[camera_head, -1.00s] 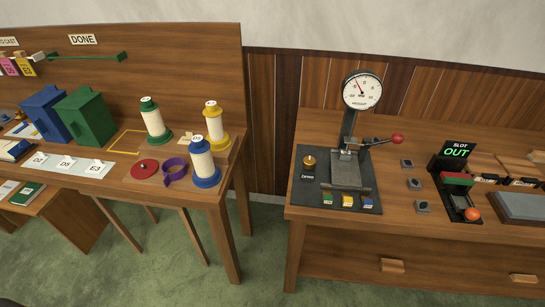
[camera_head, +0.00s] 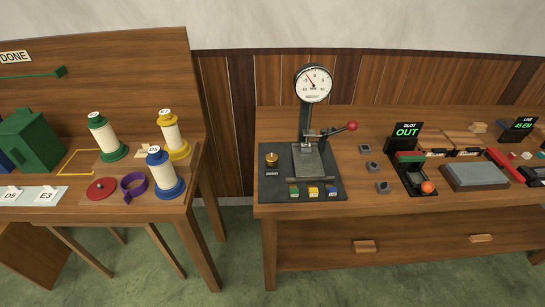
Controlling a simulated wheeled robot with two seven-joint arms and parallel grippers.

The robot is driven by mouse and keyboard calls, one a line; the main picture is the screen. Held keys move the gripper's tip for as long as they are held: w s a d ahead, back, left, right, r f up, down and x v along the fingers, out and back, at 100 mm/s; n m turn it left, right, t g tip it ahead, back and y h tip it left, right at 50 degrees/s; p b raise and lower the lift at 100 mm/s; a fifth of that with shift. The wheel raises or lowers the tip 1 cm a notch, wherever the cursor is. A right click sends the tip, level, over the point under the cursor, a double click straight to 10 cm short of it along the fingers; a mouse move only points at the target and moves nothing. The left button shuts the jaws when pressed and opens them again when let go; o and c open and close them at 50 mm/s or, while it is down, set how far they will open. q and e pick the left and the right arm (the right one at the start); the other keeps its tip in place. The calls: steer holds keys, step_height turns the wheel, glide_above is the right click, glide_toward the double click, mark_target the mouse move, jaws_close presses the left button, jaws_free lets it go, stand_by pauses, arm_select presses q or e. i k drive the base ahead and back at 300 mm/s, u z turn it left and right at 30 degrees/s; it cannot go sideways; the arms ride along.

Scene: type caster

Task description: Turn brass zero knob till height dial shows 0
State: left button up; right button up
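The brass zero knob (camera_head: 271,158) stands on the left part of a dark base plate (camera_head: 262,190), above a small label reading ZERO (camera_head: 272,173). The round white height dial (camera_head: 314,83) sits atop the gauge column behind the plate. Its red needle points to the upper left; the exact reading is too small to tell. A lever with a red ball (camera_head: 351,126) sticks out to the right of the gauge. Neither gripper is in view.
Several small coloured blocks (camera_head: 313,191) lie along the plate's front. Right of it are grey pieces (camera_head: 373,167), a SLOT OUT display (camera_head: 406,131) and a grey slab (camera_head: 475,176). Spools (camera_head: 163,173) stand on the left table, across a gap. The right table's front edge is clear.

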mark_target(271, 158)
steer(key=z, duration=0.7)
steer(key=k, duration=0.5)
steer(key=z, duration=0.5)
